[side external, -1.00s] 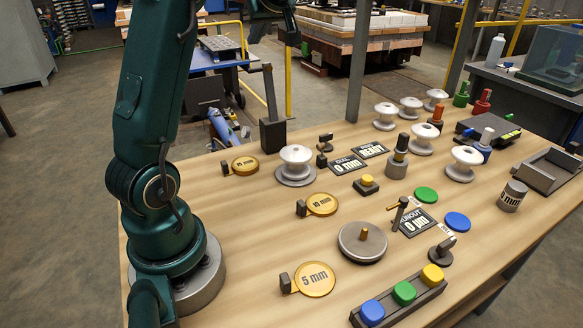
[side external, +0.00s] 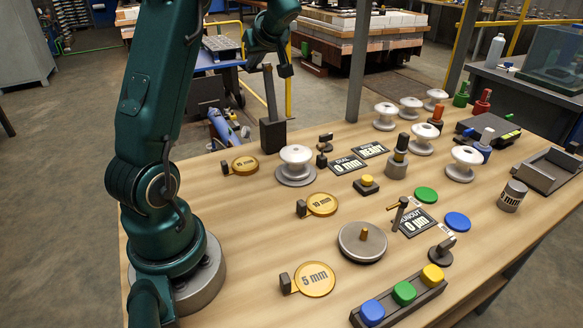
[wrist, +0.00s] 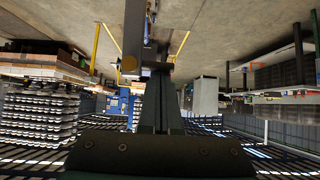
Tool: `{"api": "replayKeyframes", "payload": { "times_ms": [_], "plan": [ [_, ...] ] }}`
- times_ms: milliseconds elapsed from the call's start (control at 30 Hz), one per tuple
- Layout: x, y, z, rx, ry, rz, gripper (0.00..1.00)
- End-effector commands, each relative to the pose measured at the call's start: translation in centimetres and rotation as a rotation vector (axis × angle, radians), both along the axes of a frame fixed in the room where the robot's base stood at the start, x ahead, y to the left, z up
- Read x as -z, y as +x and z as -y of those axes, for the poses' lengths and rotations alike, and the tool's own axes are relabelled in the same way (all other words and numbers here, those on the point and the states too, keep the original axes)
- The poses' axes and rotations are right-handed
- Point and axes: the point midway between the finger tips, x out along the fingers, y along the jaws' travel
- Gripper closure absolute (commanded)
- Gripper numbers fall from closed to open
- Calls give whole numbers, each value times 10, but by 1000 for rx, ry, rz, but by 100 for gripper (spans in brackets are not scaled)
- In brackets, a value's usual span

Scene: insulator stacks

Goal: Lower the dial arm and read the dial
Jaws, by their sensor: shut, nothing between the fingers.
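A dark upright lever (side external: 269,92) leans slightly left out of a black block (side external: 272,135) at the table's back left edge; it looks like the dial arm. My gripper (side external: 286,71) hangs close to the lever's top, just right of it; I cannot tell if they touch. In the wrist view my shut gripper (wrist: 160,75) points at a dark bar (wrist: 134,30) with an orange-brown end. The dial display (side external: 347,165) reads 0 mm. A white insulator (side external: 296,160) sits on a round grey base in front of the block.
Gold discs marked 5 mm (side external: 314,279) and 10 mm (side external: 322,204) lie on the table with a third disc (side external: 245,164). A grey post (side external: 358,60) rises behind the table.

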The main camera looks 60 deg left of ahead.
Motion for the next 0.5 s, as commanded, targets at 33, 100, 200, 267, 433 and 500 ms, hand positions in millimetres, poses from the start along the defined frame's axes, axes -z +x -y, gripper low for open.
{"api": "replayKeyframes", "payload": {
  "times_ms": [33,100,200,267,433,500],
  "plan": [
    [0,0,0,0,0,0,100],
    [0,0,0,0,0,0,100],
    [0,0,0,0,0,0,100],
    [0,0,0,0,2,0,100],
    [-1,1,5,3,26,-1,100],
    [-2,0,7,2,45,-1,100]
  ]
}}
